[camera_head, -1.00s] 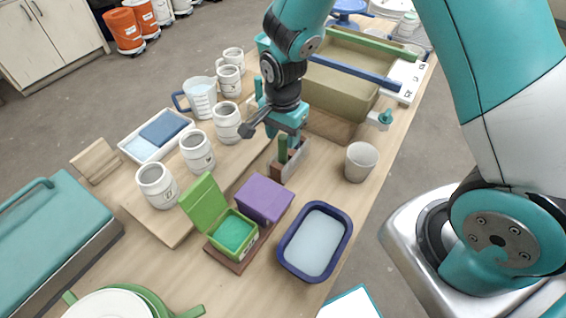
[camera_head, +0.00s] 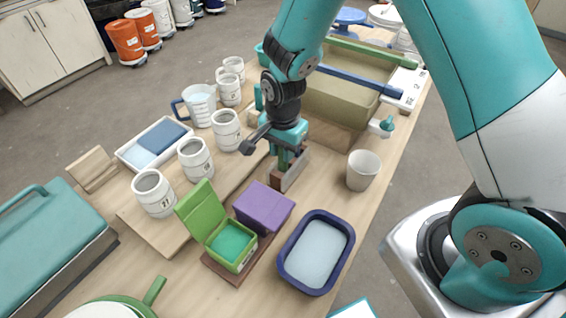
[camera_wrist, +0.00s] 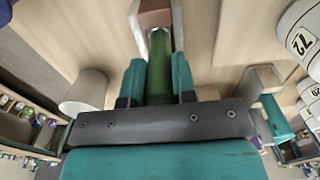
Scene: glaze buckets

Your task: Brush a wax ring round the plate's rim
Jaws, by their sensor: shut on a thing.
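My gripper (camera_head: 287,147) is at the middle of the table, pointing down, shut on the green handle of a brush (camera_head: 284,159). In the wrist view the green handle (camera_wrist: 158,66) runs between the two fingers (camera_wrist: 157,82). The brush's lower end is hidden in a brown and grey stand (camera_head: 291,173). The plate (camera_head: 108,311) is white, at the bottom left edge, mostly cut off, in a green holder (camera_head: 154,291). An open green box (camera_head: 243,262) with its lid up holds a teal-green filling (camera_head: 231,243). A purple box (camera_head: 264,203) is closed beside it.
A blue-rimmed tray (camera_head: 347,237) with pale liquid lies at front right. A white cup (camera_head: 362,170) stands right of the stand. Several numbered jars (camera_head: 155,195) line the left, by a blue-handled jug (camera_head: 198,104). A large olive basin (camera_head: 343,98) stands behind.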

